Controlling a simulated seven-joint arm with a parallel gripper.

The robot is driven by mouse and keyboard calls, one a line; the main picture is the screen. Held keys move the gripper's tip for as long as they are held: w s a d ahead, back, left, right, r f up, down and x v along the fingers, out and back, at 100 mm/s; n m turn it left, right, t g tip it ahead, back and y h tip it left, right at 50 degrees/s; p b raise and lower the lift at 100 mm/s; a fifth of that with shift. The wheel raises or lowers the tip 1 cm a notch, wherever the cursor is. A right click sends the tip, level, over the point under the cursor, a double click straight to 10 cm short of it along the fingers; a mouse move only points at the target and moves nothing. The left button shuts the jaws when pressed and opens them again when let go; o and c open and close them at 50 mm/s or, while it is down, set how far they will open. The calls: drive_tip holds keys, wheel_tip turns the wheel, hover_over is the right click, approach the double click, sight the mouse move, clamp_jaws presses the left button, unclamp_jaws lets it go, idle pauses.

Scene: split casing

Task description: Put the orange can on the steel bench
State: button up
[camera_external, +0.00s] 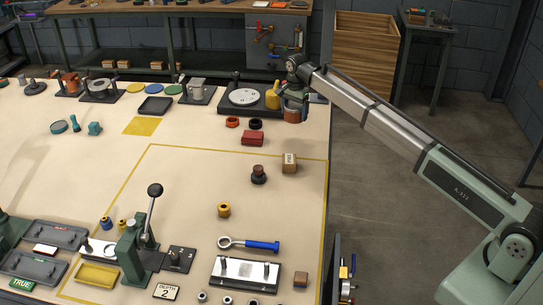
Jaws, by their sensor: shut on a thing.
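My gripper (293,100) is at the far right part of the big cream table, pointing down. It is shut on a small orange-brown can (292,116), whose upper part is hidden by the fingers. I cannot tell whether the can touches the table. A dark metal-legged bench (428,28) stands at the back right with small items on top. I cannot tell surely whether it is the steel bench.
Beside my gripper are a yellow bottle (272,97) and a black base with a pale disc (244,97). A slatted wooden crate (362,55) stands behind my arm. The cream table's middle is mostly clear.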

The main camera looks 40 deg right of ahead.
sight(294, 138)
drive_tip(key=shift+f, duration=4.7)
drive_tip(key=o, duration=1.1)
drive_tip(key=shift+f, duration=0.15)
drive_tip(key=shift+o, duration=0.2)
wheel_tip(294, 138, up, 12)
drive_tip(key=shift+r, duration=0.15)
